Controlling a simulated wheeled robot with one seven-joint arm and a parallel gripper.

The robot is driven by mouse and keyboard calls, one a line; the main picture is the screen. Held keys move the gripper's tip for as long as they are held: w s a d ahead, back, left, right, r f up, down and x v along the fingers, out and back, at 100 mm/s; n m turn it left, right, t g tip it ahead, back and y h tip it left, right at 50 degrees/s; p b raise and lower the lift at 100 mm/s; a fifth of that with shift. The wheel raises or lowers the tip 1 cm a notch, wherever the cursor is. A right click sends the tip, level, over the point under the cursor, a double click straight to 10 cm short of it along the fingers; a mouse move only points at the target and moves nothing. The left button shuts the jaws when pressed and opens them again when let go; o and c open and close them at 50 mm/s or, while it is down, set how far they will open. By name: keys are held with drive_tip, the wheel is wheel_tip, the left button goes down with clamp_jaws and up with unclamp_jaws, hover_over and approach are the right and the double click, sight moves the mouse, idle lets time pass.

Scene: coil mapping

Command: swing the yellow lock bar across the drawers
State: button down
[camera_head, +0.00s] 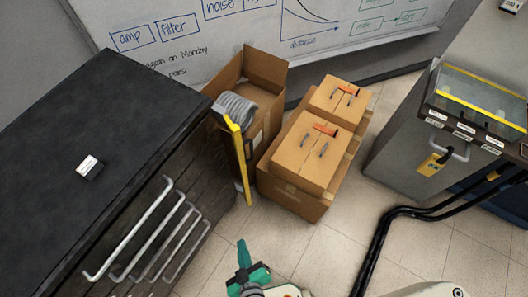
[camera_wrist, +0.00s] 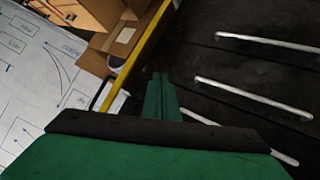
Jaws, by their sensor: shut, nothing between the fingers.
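The yellow lock bar (camera_head: 241,165) runs along the far side edge of the dark drawer cabinet (camera_head: 120,110), beside the drawers and not across them. It also shows in the wrist view as a slanted yellow strip (camera_wrist: 134,56) along the edge of the drawer fronts. Several silver drawer handles (camera_head: 130,228) stand out from the drawer fronts, with some in the wrist view (camera_wrist: 252,97). My green gripper (camera_head: 247,262) is in front of the cabinet, apart from the bar in the head view. In the wrist view its fingertips (camera_wrist: 161,82) are together and empty, just right of the bar.
Cardboard boxes (camera_head: 300,152) stand on the floor beyond the bar. A grey coil (camera_head: 235,108) sits by the cabinet's far corner. A grey unit (camera_head: 412,140) stands at right, with black cables (camera_head: 375,245) on the floor. A whiteboard (camera_head: 200,55) is behind.

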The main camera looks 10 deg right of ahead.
drive_tip(key=s+d+r+m+t, duration=0.1)
drive_tip(key=s+r+m, duration=0.1)
drive_tip(key=r, duration=0.6)
drive_tip(key=s+d+r+m+t, duration=0.2)
drive_tip(key=s+r+m, duration=0.1)
drive_tip(key=r, duration=0.6)
drive_tip(key=shift+r+t, duration=0.3)
drive_tip(key=shift+w, duration=0.1)
